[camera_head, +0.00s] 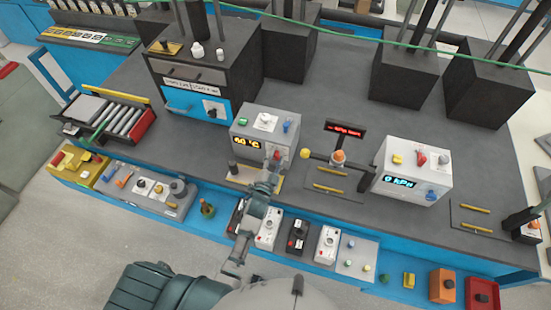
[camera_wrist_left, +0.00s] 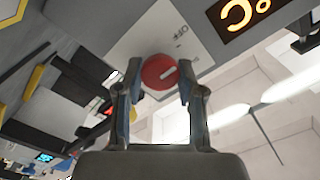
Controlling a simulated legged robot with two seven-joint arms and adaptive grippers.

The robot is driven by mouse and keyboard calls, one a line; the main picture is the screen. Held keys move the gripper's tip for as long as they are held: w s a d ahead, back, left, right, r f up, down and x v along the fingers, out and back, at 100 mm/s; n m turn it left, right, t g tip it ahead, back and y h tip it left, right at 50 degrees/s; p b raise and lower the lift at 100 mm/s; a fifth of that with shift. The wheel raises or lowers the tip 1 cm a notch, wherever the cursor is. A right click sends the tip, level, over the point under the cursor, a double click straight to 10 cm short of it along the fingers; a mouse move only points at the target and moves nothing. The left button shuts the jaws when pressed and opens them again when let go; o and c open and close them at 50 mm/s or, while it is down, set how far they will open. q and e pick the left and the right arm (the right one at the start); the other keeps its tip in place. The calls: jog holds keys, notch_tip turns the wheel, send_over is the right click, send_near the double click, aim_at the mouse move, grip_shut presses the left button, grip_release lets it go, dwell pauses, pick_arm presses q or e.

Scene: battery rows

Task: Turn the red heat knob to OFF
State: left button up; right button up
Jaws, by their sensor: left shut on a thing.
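The red heat knob (camera_head: 277,155) is on the front of a white box (camera_head: 253,152) with an orange temperature display (camera_head: 246,142). My left gripper (camera_head: 271,166) is at the box front. Its two fingers (camera_wrist_left: 160,80) sit on either side of the knob, shut on it. My right gripper does not show.
A white box with a blue kPa display (camera_head: 398,182) stands to the right, and a stand with a small red sign (camera_head: 345,130) is between them. Several small switch boxes (camera_head: 298,236) line the blue front ledge. A dark cabinet (camera_head: 205,70) stands behind.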

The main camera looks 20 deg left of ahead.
pick_arm(q)
jog(key=shift+s+f, duration=0.1)
jog(key=shift+f, duration=0.3)
jog(key=o, duration=0.9)
jog(key=shift+o, duration=1.2)
jog(key=shift+r, duration=0.15)
jog(key=s, duration=1.1)
jog(key=shift+s+a, duration=0.25)
jog(key=shift+s, duration=0.15)
jog(key=shift+a, duration=0.1)
